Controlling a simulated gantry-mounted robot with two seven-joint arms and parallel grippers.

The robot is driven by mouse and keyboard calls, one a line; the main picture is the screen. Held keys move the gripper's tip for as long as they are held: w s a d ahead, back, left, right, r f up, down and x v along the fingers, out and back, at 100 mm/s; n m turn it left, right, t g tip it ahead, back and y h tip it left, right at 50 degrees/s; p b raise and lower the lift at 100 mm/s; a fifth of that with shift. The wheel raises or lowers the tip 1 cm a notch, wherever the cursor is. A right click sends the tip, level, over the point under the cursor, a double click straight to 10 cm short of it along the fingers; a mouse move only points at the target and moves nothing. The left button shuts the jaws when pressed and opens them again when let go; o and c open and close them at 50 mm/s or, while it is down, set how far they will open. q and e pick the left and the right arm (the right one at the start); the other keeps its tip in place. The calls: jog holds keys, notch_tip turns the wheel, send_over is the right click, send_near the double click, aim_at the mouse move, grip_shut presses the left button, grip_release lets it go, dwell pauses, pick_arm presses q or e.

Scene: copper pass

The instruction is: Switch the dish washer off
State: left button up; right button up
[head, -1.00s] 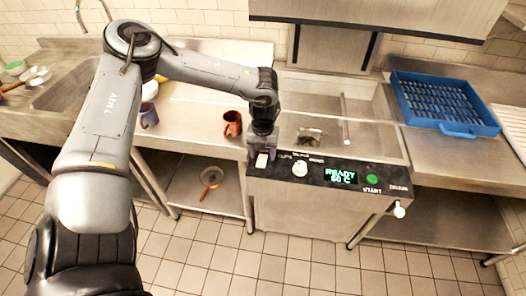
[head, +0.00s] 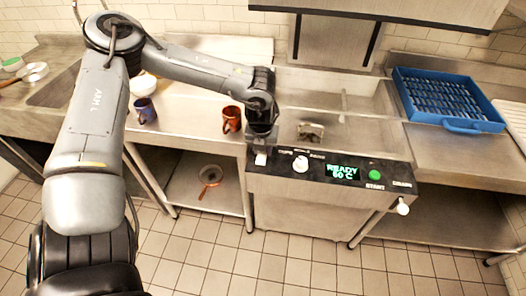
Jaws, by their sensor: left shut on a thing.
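The dishwasher (head: 310,220) is a steel unit with a black front panel. Its lit display (head: 342,172) reads "READY 60 C". A white power switch (head: 261,159) sits at the panel's left end, with a white round knob (head: 300,165) and a green start button (head: 375,174) to its right. My left gripper (head: 262,143) points down at the panel's left end, right at the white switch. It is shut on the switch, as far as I can tell; its fingertips are small and dark, and the exact contact is unclear. My right gripper is out of view.
A red-brown mug (head: 231,120) stands close left of my gripper, and a blue mug (head: 145,112) farther left. A metal item (head: 311,131) lies behind the panel. A blue rack (head: 460,127) is on the right counter. A pan (head: 210,178) is on the lower shelf.

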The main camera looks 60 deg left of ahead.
pick_arm(q)
jog(key=shift+s+d+f+t+y+b, duration=0.1)
jog(key=shift+d+f+t+y+b, duration=0.1)
jog(key=shift+t+y+b, duration=0.6)
jog(key=shift+s+r+b, duration=0.1)
jog(key=shift+r+b, duration=0.15)
jog(key=shift+b, duration=0.25)
jog(key=shift+r, duration=0.1)
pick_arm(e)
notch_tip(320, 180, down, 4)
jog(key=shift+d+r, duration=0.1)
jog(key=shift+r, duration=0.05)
pick_arm(q)
jog(key=o, duration=1.1)
jog(key=shift+c, duration=0.2)
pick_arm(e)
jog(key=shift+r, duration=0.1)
pick_arm(q)
jog(key=shift+r, duration=0.1)
